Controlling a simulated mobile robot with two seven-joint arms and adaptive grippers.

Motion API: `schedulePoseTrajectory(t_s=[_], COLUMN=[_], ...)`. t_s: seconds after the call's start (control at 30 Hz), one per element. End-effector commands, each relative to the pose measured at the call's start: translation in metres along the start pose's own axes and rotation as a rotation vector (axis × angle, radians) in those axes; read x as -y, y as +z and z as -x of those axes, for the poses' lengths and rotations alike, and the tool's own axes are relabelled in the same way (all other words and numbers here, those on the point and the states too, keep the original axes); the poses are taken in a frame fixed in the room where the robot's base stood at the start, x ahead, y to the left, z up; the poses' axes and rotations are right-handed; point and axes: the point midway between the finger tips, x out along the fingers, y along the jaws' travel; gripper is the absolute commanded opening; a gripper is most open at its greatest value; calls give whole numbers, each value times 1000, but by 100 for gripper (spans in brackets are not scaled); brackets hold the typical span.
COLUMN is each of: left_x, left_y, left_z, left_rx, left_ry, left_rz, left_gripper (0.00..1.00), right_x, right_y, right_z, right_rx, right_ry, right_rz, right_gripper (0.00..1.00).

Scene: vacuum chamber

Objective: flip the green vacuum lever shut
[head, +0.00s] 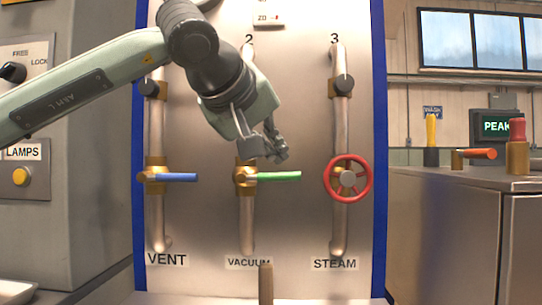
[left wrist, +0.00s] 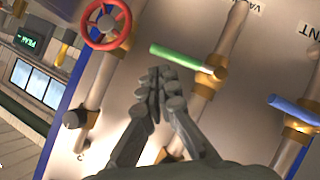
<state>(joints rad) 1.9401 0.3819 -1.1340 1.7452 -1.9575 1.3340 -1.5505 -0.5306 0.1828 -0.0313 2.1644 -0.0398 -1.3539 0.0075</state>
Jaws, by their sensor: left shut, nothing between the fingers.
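The green vacuum lever (head: 278,176) sticks out to the right, about level, from its brass valve (head: 246,176) on the middle pipe above the VACUUM label. It also shows in the left wrist view (left wrist: 176,55), ending at its brass valve (left wrist: 214,68). My left gripper (head: 276,155) is shut and empty. In the head view it appears just above the lever; in the left wrist view its fingertips (left wrist: 156,75) appear close beside the lever. I cannot tell whether they touch. My right gripper is not in view.
A blue lever (head: 180,177) on the VENT pipe is to the left, and a red handwheel (head: 348,178) on the STEAM pipe is to the right. A brown upright post (head: 266,283) stands below the VACUUM label. The panel between the pipes is bare.

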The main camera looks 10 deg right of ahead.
Motion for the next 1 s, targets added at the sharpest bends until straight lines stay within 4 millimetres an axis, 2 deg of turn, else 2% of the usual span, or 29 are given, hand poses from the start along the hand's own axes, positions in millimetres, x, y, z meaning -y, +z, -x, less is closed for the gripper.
schedulePoseTrajectory(t_s=[0.03, 0.2, 0.4, 1.0], left_x=[0, 0, 0, 0], left_y=[-1, 0, 0, 0], left_z=[13, 47, 69, 73], left_rx=[-4, -3, -2, -1], left_ry=[2, 1, 0, 0], left_rz=[-2, -1, -1, 0], left_gripper=[0, 0, 0, 0], right_x=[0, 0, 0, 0], right_y=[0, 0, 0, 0], right_z=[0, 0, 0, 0], right_rx=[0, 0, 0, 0], right_ry=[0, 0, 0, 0], right_rz=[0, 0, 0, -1], right_gripper=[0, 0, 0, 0])
